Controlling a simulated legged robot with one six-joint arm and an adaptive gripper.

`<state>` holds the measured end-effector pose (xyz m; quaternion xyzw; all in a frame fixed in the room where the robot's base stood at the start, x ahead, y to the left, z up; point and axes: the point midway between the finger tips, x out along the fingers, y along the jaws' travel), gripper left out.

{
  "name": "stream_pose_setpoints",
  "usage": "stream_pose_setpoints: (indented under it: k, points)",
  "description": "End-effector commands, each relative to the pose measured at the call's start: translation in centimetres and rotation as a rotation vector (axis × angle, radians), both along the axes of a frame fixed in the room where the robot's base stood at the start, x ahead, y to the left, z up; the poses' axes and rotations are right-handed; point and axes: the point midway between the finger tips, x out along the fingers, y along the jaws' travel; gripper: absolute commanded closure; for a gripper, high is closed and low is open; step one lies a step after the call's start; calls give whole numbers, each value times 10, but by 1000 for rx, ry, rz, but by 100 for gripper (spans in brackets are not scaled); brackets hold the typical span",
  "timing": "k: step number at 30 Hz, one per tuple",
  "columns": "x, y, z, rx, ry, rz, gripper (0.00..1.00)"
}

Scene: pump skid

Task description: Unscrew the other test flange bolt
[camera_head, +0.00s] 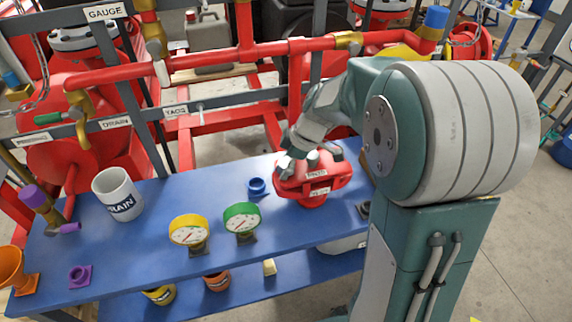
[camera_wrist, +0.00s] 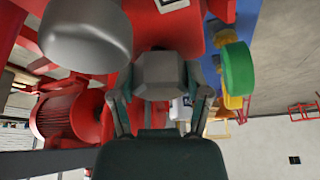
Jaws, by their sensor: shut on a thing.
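The red test flange (camera_head: 318,186) stands on the blue bench top in the head view, with small white labels on it. My gripper (camera_head: 288,165) is over its left part. In the wrist view my gripper (camera_wrist: 165,98) has its two fingers closed on the sides of a grey hex bolt head (camera_wrist: 166,72). A larger-looking grey rounded bolt (camera_wrist: 85,38) stands beside it at upper left, apart from my fingers. The bolt's shank is hidden, so I cannot tell how far it sits in the flange.
A small blue fitting (camera_head: 257,187) is close left of the flange. A white DRAIN mug (camera_head: 118,194) stands farther left. Red pipes (camera_head: 215,58) run behind.

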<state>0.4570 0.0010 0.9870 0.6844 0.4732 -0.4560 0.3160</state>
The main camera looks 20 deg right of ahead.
Motion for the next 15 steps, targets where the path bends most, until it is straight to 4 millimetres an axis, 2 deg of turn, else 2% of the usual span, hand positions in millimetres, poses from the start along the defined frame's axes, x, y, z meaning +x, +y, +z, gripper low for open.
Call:
stream_pose_setpoints:
  k: [4, 10, 11, 12, 13, 15]
  points:
    - [0, 0, -2, -2, 1, 118, 87]
    - [0, 0, -1, -2, 1, 129, 87]
    - [0, 0, -1, -2, 1, 129, 29]
    - [0, 0, -1, -2, 1, 128, 11]
    - [0, 0, -1, -2, 1, 128, 0]
    - [0, 0, -1, -1, 0, 128, 0]
